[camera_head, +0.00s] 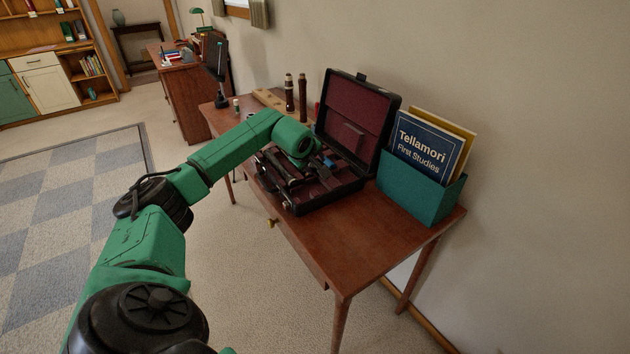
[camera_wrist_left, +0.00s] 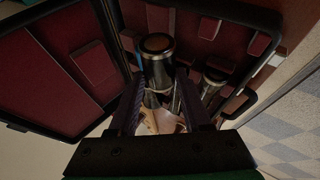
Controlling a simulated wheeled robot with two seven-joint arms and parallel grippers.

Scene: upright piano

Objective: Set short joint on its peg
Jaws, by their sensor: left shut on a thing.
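In the left wrist view my left gripper (camera_wrist_left: 160,88) is shut on a short dark cylindrical joint (camera_wrist_left: 157,62) with a metal ring at its end. The joint stands between the fingers, over the open instrument case (camera_wrist_left: 262,22). In the head view my left arm reaches over the case (camera_head: 362,113), and its forearm hides most of the gripper and the held joint. Two dark joints, (camera_head: 289,92) and (camera_head: 303,97), stand upright by a light wooden board (camera_head: 268,98) behind the arm. Whether a peg is free there cannot be told. My right gripper is not in view.
Another dark joint (camera_wrist_left: 213,82) lies in the case's red lining. A teal box (camera_head: 420,200) with books stands right of the case on the table (camera_head: 340,240). A small bottle (camera_head: 237,104) and a dark stand (camera_head: 220,85) are at the table's far end.

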